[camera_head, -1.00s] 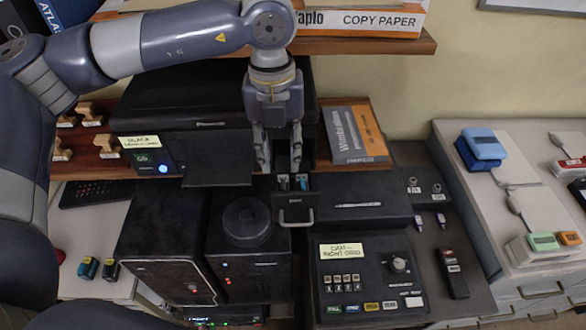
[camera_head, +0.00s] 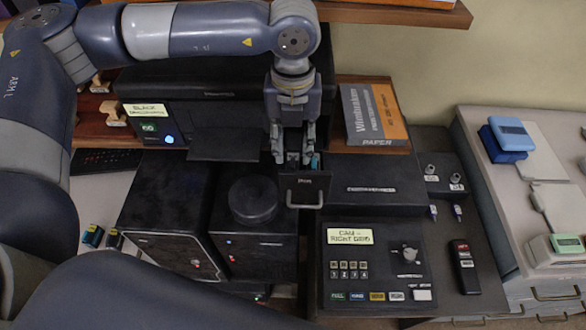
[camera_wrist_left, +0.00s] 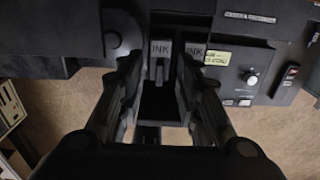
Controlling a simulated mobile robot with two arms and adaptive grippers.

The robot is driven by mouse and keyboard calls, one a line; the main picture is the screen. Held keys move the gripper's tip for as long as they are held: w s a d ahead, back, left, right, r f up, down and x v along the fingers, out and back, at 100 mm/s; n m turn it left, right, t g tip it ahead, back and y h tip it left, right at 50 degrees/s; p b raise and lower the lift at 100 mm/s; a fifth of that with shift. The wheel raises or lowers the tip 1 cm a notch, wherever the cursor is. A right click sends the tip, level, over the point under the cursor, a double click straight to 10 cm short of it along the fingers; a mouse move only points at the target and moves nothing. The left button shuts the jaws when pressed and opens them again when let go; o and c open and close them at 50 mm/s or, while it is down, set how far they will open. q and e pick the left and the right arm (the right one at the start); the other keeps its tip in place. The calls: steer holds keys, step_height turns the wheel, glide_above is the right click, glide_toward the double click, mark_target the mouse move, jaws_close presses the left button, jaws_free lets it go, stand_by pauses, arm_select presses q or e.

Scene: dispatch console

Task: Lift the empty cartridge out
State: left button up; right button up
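A small black drawer (camera_head: 304,190) labelled INK stands pulled out below the black printer. It holds two cartridges. In the left wrist view, the left cartridge (camera_wrist_left: 161,48) and the right cartridge (camera_wrist_left: 194,49) show grey tops marked INK. I cannot tell which is empty. My left gripper (camera_head: 293,158) points down at the drawer. Its fingers (camera_wrist_left: 160,76) are apart, one on each side of the left cartridge, with gaps visible. The right finger passes between the two cartridges. A teal edge of the right cartridge (camera_head: 315,161) shows beside the fingers. My right gripper is not in view.
The printer (camera_head: 225,85) stands behind the drawer. A round black knob (camera_head: 254,199) on a black unit is close on the left. A flat black box (camera_head: 372,185) is on the right, with a control panel (camera_head: 376,265) in front. A paper pack (camera_head: 374,113) lies behind.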

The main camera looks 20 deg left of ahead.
arm_select(q)
steer(key=shift+f+b, duration=0.3)
steer(key=shift+f, duration=1.1)
steer(key=shift+s, duration=0.1)
jaws_close()
steer(key=shift+r, duration=0.2)
